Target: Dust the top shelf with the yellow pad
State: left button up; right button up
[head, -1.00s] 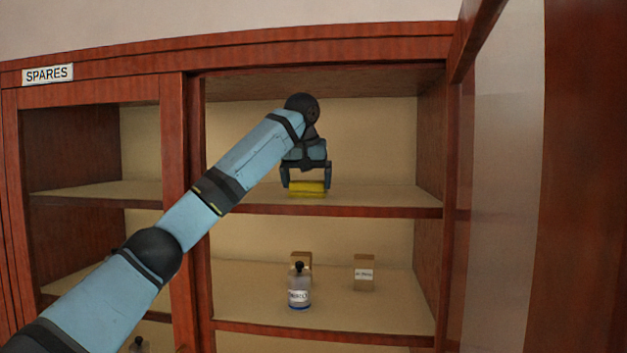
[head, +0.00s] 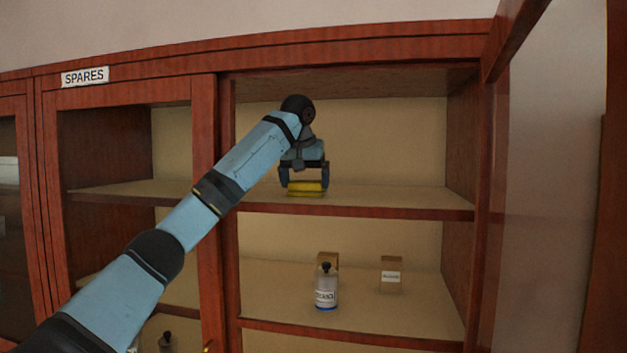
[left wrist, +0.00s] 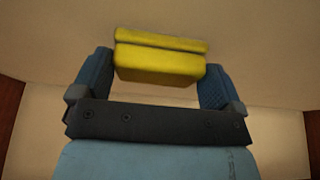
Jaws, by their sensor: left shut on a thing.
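The yellow pad (head: 306,188) is at the top shelf (head: 400,197) of the open cabinet bay, left of the bay's middle. My left gripper (head: 304,182) is shut on it from above, one finger at each end. The left wrist view shows the yellow pad (left wrist: 160,65) between the two blue-grey fingers, against the pale shelf surface. I cannot tell whether the pad's underside touches the shelf. The top shelf looks bare apart from the pad. My right gripper is not in view.
An upright divider (head: 217,200) stands left of the bay, my arm crossing before it. An open glass door (head: 545,170) stands at the right. The lower shelf (head: 400,318) holds a labelled bottle (head: 326,289) and small boxes (head: 391,274). A SPARES sign (head: 85,77) is at upper left.

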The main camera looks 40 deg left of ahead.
aim_at(320, 184)
pick_arm(q)
jog(key=shift+w+d, duration=0.2)
jog(key=shift+d, duration=0.8)
jog(key=shift+w+d, duration=0.2)
jog(key=shift+d, duration=0.75)
jog(key=shift+w+d, duration=0.2)
jog(key=shift+d, duration=1)
jog(key=shift+w+d, duration=0.2)
jog(key=shift+d, duration=0.9)
jog(key=shift+w+d, duration=0.2)
jog(key=shift+d, duration=0.85)
jog(key=o, duration=0.6)
jog(key=shift+a, duration=0.15)
jog(key=shift+o, duration=0.2)
